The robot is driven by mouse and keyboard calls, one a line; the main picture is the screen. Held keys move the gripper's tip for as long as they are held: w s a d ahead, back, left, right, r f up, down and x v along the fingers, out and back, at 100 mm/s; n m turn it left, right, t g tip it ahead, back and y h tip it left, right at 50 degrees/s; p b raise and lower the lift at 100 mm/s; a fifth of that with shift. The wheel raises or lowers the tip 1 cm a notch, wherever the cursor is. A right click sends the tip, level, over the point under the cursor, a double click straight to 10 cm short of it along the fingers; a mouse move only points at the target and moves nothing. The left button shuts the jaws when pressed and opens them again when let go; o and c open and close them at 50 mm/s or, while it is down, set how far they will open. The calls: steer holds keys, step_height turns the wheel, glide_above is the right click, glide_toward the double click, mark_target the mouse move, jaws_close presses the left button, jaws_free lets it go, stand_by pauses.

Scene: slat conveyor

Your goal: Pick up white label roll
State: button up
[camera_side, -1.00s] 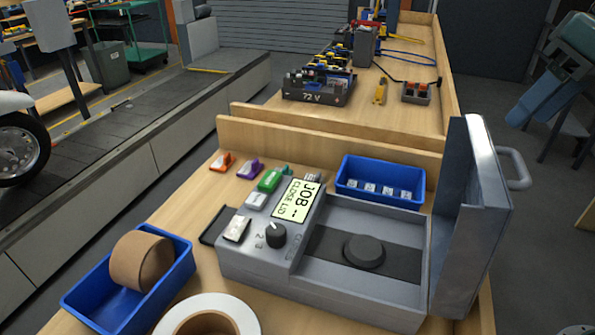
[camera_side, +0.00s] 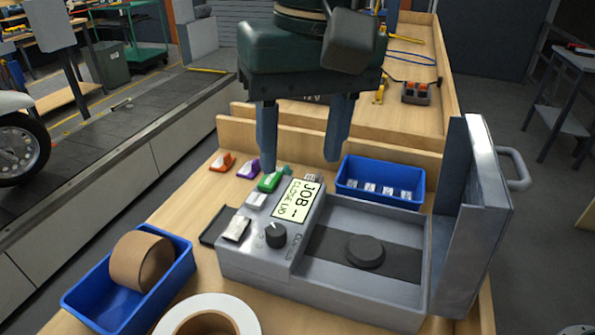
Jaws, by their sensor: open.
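The white label roll (camera_side: 240,310) lies at the bottom edge of the view, on the wooden bench. It shows as a white ring around a brown core, and its near part is cut off by the picture edge. My gripper (camera_side: 300,160) points down in the upper middle, with its two blue-grey fingers wide apart and nothing between them. It is above the back of the bench, well behind the roll and apart from it.
A grey device (camera_side: 345,295) with its lid (camera_side: 475,220) standing open fills the bench's middle right. A blue bin (camera_side: 85,305) with a brown tape roll (camera_side: 140,262) stands left of the label roll. A small blue bin (camera_side: 380,180) and several coloured items stand behind. A wooden ledge (camera_side: 395,150) crosses the back.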

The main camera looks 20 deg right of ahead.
glide_above(246, 330)
step_height(246, 330, down, 4)
step_height(246, 330, down, 6)
steer(key=shift+g+h, duration=0.3)
steer(key=shift+h, duration=0.1)
steer(key=shift+f, duration=0.15)
steer(key=shift+f, duration=4.25)
steer(key=shift+f, duration=0.1)
steer(key=shift+f, duration=2.5)
steer(key=shift+r, duration=0.1)
jaws_close()
